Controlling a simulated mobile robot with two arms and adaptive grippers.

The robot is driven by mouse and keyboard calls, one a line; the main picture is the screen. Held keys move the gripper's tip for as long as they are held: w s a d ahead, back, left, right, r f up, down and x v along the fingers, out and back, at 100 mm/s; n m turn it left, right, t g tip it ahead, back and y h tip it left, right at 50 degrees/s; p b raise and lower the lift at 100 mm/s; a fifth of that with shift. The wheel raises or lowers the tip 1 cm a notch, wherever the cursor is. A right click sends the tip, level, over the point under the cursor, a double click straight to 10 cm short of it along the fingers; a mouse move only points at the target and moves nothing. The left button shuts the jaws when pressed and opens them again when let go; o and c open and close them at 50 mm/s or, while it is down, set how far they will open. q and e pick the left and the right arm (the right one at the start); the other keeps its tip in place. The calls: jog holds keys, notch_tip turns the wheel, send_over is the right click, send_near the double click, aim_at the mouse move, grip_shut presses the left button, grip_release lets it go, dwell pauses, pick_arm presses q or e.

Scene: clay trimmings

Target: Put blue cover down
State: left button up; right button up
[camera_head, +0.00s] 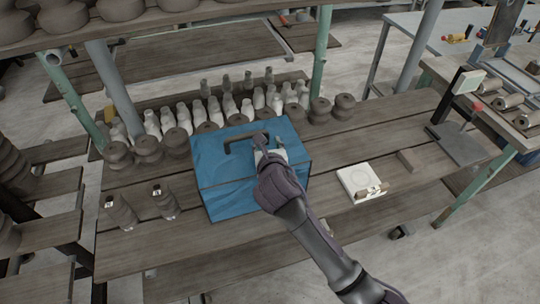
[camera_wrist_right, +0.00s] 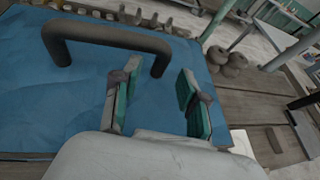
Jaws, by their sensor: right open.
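The blue cover (camera_head: 225,185) is box-shaped and stands on the wooden table (camera_head: 330,215), with a dark arched handle (camera_head: 237,145) on its top. My right gripper (camera_head: 270,142) is over the top of the cover, just right of the handle. In the right wrist view, the gripper (camera_wrist_right: 158,92) is open, its green-padded fingers apart with nothing held between them. The handle (camera_wrist_right: 100,34) arches ahead of and left of the fingers, apart from them, above the blue top of the cover (camera_wrist_right: 50,100). My left gripper is not in view.
Several pale bottles (camera_head: 180,118) and dark clay pots (camera_head: 148,148) line the table behind the cover. Two dark bottles (camera_head: 163,200) stand at its left. A white scale (camera_head: 358,183) and a small block (camera_head: 408,160) lie at its right. Green posts (camera_head: 320,55) rise behind.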

jog(key=a+v, duration=0.1)
jog(key=v, duration=0.8)
jog(key=shift+s+d+b, duration=0.35)
jog(key=shift+d, duration=0.15)
jog(key=shift+r, duration=0.1)
